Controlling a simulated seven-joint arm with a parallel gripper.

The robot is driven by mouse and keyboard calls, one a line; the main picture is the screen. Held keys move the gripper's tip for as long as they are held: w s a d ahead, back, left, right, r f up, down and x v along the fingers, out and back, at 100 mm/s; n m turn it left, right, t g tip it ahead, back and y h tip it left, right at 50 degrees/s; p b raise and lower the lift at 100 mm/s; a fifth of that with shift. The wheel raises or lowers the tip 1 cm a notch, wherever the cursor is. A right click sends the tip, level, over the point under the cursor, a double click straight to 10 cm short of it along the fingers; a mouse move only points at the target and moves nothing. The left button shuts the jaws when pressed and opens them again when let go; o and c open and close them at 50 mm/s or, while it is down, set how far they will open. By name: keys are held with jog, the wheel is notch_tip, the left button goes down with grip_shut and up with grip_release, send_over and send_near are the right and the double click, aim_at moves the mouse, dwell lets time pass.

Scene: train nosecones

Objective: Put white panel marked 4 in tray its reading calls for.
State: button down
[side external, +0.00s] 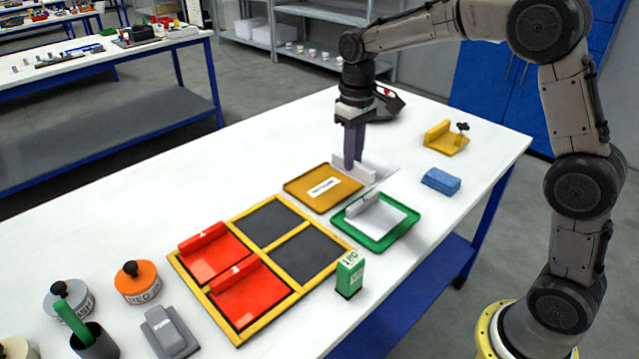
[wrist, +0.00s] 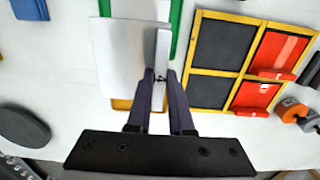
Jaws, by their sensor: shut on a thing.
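My gripper (side external: 354,162) is shut on the upright rib of a white panel (side external: 378,170), behind the orange tray (side external: 298,197). I cannot tell whether this panel touches the table. In the wrist view my gripper (wrist: 160,76) pinches the rib, and the flat white panel (wrist: 127,50) spreads to its left, hiding much of the trays. No number is readable on it. Another white panel (side external: 385,218) with a raised rib lies in the green tray (side external: 410,232). The orange tray holds only a white label with unreadable print.
A yellow-framed tray (side external: 232,215) has two red panels in its left compartments; its two right compartments are empty. The table's left back is clear.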

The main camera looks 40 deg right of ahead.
jog(key=w+f, duration=0.3)
jog(key=w, duration=0.1)
jog(key=w+f, duration=0.3)
jog(key=w, duration=0.1)
jog(key=w+f, duration=0.2)
jog(key=w, duration=0.2)
jog(key=shift+w+d+f, duration=0.25)
jog(key=shift+w+f, duration=0.05)
jog(key=shift+f, duration=0.1)
jog(key=shift+w+f, duration=0.35)
jog(key=shift+f, duration=1.55)
jog(key=shift+f, duration=0.1)
jog(key=c, duration=0.8)
grip_release()
jog(key=shift+s, duration=0.1)
